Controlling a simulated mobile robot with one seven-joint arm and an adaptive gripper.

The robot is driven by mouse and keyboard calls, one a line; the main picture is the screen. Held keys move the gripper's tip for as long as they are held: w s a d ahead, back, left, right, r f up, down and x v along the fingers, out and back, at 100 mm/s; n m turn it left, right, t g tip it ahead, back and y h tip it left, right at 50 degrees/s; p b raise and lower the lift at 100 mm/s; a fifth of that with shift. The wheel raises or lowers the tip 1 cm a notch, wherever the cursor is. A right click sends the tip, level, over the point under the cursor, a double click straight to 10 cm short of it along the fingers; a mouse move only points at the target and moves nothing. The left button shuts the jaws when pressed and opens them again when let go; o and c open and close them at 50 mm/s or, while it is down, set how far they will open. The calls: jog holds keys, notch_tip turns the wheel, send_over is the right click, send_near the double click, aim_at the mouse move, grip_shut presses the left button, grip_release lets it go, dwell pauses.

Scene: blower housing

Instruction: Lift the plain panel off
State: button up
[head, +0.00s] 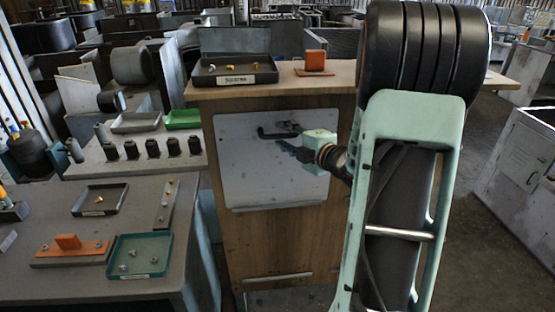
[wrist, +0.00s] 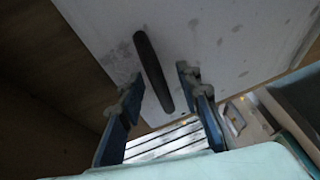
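The plain panel (head: 262,180) is a light grey, rounded-corner sheet on the front of the wooden blower housing (head: 268,234). It fills much of the wrist view too (wrist: 235,45). A dark bar handle (head: 272,134) sits near the panel's top; in the wrist view the handle (wrist: 153,70) runs lengthwise between my fingers. My gripper (head: 287,147) is in front of the panel, close to the handle. In the wrist view its blue fingers (wrist: 157,78) are apart, one on each side of the handle, with gaps showing. Whether the panel rests flush is hard to tell.
On the housing's top stand a dark tray (head: 235,77) with small parts and an orange block (head: 315,62). A bench at left holds a green tray (head: 139,256), a grey tray (head: 100,200) and an orange-handled plate (head: 72,250). The floor to the right is open before a grey cabinet (head: 520,160).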

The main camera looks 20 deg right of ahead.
grip_shut()
dwell(0.3)
jog(key=shift+r, duration=0.15)
